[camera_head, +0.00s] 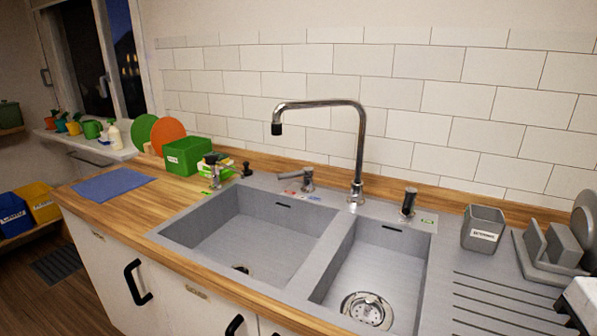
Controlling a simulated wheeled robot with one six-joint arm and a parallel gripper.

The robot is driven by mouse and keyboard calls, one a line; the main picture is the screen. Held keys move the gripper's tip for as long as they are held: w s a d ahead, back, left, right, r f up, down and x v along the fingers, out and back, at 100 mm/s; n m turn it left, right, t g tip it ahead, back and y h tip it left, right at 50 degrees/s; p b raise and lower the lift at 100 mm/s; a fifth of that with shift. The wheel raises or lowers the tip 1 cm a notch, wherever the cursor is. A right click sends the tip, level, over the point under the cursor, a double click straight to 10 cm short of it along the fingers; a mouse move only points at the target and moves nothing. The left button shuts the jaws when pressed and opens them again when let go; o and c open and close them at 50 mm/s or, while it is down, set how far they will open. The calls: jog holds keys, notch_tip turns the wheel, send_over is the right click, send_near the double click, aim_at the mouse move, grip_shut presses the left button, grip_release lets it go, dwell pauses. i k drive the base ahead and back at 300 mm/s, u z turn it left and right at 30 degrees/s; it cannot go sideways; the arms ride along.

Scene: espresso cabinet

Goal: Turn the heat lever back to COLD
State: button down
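The likely heat lever (307,179) is a small metal lever on the sink's back rim, left of the tall chrome faucet (357,150). Its handle points left. A small red mark and a blue mark lie on the rim at its base; their lettering is too small to read. A piece of my gripper or arm (576,308), white and black, shows at the lower right edge, far from the lever. Most of it is out of frame, so I cannot tell whether it is open or shut.
A double-basin grey sink (285,212) fills the middle. A black-topped fitting (213,168) and a black-topped dispenser (408,202) flank the lever and faucet. A green box (187,157) stands left; a grey container (483,228) and dish rack (549,250) stand right.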

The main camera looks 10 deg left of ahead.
aim_at(308, 172)
jog(key=u, duration=0.2)
jog(key=k, duration=0.3)
jog(key=u, duration=1.05)
jog(key=k, duration=1.05)
jog(key=u, duration=1.15)
jog(key=i, duration=2.65)
jog(key=z, duration=1.25)
jog(key=i, duration=0.9)
jog(key=z, duration=1.2)
jog(key=i, duration=0.3)
jog(key=z, duration=0.15)
